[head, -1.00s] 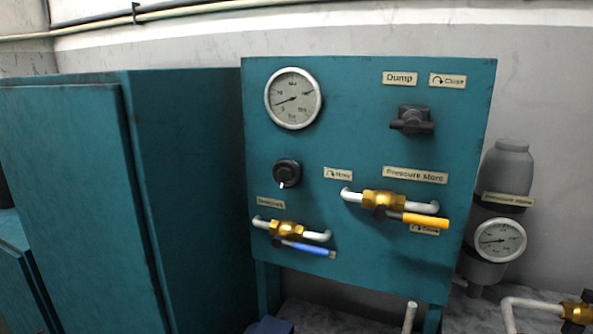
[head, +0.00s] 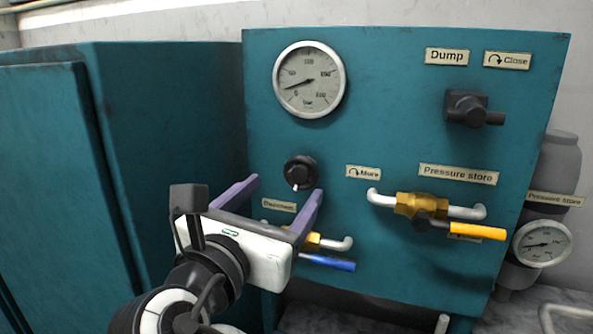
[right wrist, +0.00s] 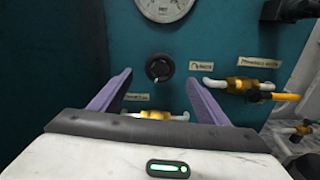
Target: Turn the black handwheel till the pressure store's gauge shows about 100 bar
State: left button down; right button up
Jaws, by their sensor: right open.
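The black handwheel (head: 300,172), a small round knob with a white mark at its bottom, sits on the teal panel beside a "More" label; it also shows in the right wrist view (right wrist: 159,68). The pressure store's gauge (head: 542,244) is at the far right, its needle pointing left, near the low end; the figures are too small to read. My right gripper (head: 284,189) is open and empty. Its purple fingers stand in front of the panel, below and to either side of the handwheel, apart from it. My left gripper is not in view.
A larger gauge (head: 309,80) sits above the handwheel, its needle low. Right are the black dump handle (head: 474,109) and yellow-handled store valve (head: 476,231). A blue-handled valve (head: 328,262) is partly hidden by my gripper. A teal cabinet (head: 170,130) stands left.

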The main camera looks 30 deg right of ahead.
aim_at(301, 175)
jog(key=x, duration=0.9)
jog(key=shift+p, duration=0.35)
jog(key=c, duration=1)
jog(key=shift+c, duration=0.2)
jog(key=shift+m, duration=0.4)
jog(key=m, duration=0.2)
jog(key=shift+f+m, duration=0.1)
jog(key=shift+m, duration=0.3)
jog(key=m, duration=0.4)
jog(key=shift+s+m, duration=0.1)
jog(key=shift+m, duration=0.2)
jog(key=m, duration=0.5)
jog(key=shift+d+f+m+b, duration=0.1)
jog(key=shift+m+b, duration=0.25)
jog(key=shift+m, duration=0.35)
